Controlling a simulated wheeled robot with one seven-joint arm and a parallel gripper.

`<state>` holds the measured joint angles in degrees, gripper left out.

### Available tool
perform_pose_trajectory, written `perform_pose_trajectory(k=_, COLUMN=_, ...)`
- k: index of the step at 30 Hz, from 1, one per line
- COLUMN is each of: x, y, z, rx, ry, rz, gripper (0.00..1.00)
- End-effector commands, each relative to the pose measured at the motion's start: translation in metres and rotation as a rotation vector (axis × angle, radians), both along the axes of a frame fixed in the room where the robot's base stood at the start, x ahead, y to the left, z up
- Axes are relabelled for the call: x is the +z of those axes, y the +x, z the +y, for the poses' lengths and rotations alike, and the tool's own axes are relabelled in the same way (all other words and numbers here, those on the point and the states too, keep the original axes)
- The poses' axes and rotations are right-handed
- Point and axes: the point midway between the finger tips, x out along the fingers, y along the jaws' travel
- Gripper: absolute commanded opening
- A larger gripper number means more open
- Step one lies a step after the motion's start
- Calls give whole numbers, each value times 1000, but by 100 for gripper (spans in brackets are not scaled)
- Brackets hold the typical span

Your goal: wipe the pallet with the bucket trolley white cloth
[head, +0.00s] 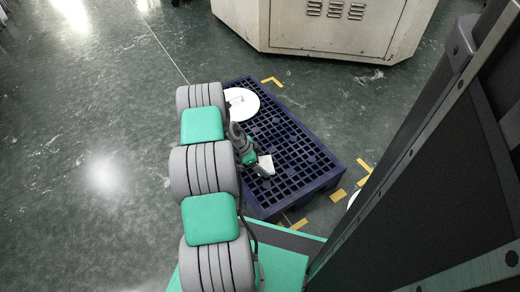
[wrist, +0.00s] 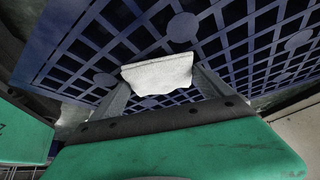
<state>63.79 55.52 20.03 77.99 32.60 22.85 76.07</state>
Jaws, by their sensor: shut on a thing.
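The blue pallet (head: 300,155) with a grid top lies on the floor in the middle of the head view. Its grid also fills the upper part of the wrist view (wrist: 75,65). My gripper (head: 262,166) is over the pallet's left side, near its front half. It is shut on a white cloth (head: 265,165), which shows between the fingers in the wrist view (wrist: 158,75). I cannot tell whether the cloth touches the grid. The bucket trolley is not clearly in view.
A white round disc (head: 241,104) lies at the pallet's far left corner, with a small pale thing on it. A cream machine cabinet (head: 325,30) stands behind the pallet. Yellow floor marks (head: 338,195) lie around the pallet. The floor at the left (head: 80,120) is clear.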

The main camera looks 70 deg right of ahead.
Motion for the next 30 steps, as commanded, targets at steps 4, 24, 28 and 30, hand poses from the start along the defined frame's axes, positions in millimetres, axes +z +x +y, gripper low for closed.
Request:
perform_pose_trajectory(k=4, x=27, y=5, z=0, rx=9, ry=-3, rz=0, gripper=58)
perform_pose_trajectory(k=24, x=78, y=12, z=2, rx=23, ry=-2, rz=0, gripper=58)
perform_pose_trajectory(k=28, x=77, y=12, z=2, rx=24, ry=-2, rz=0, gripper=58)
perform_pose_trajectory(k=30, x=77, y=12, z=2, rx=23, ry=-2, rz=0, gripper=58)
